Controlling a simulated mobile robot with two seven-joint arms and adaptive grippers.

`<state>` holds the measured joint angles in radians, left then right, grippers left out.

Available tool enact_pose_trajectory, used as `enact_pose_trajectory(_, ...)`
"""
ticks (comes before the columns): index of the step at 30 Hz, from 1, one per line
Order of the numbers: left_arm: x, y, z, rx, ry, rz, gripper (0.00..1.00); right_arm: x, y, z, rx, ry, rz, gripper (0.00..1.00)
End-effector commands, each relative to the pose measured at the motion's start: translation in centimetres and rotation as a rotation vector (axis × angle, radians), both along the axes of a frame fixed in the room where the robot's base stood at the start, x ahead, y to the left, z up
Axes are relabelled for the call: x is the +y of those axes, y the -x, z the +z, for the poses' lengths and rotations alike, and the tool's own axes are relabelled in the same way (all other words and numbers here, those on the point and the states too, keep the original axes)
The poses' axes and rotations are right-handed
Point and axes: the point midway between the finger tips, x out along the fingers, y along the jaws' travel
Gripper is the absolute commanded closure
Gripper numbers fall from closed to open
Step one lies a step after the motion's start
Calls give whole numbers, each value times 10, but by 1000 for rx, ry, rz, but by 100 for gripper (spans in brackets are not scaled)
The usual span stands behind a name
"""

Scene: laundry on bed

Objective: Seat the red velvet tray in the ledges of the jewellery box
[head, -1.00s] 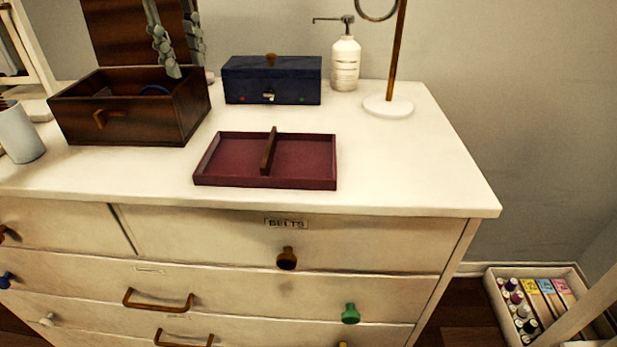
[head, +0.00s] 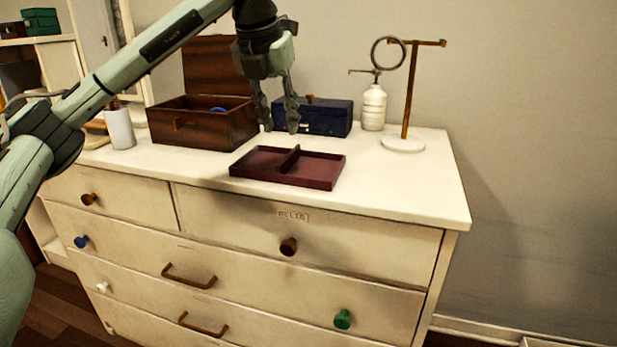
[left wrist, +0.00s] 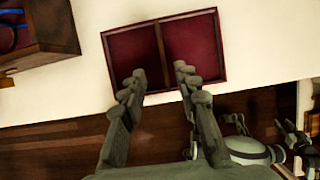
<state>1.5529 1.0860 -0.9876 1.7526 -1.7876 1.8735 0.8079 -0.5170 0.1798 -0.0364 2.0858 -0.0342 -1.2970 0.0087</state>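The red velvet tray (head: 262,165) lies flat on the dresser top near its front edge, with a brown divider (head: 290,159) standing across its middle. It also shows in the left wrist view (left wrist: 197,45). The jewellery box (head: 200,131) is dark brown wood, with its lid raised, and stands behind and left of the tray. A blue item is inside; its ledges cannot be made out. My left gripper (head: 279,122) points down above the tray's back side, open and empty. In the left wrist view its fingers (left wrist: 160,75) are apart over the tray's front edge.
A closed navy box (head: 328,119), a white pump bottle (head: 373,107) and a ring stand (head: 403,144) are at the back. A white cup (head: 120,129) stands left of the jewellery box. The dresser top (head: 400,185) right of the tray is clear.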

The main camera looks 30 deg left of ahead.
Motion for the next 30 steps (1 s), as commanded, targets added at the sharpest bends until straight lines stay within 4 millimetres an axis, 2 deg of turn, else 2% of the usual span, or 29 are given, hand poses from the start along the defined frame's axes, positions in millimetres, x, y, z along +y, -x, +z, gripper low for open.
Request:
enact_pose_trajectory(5, 3, -3, -10, -2, -9, -16, 69, 0, -1, 2, -3, -1, 0, 60)
enact_pose_trajectory(14, 4, -18, -44, 0, -9, -14, 69, 0, -1, 4, -6, -1, 0, 60)
enact_pose_trajectory(21, 5, -29, -70, -2, -9, -13, 69, -2, 3, -11, 12, -2, -1, 60)
enact_pose_trajectory(28, 5, -30, -72, -4, -9, -13, 69, 0, 1, -10, 8, -4, 0, 60)
enact_pose_trajectory(30, 5, -30, -72, -4, -9, -13, 75, 0, -1, -9, 5, -4, 1, 60)
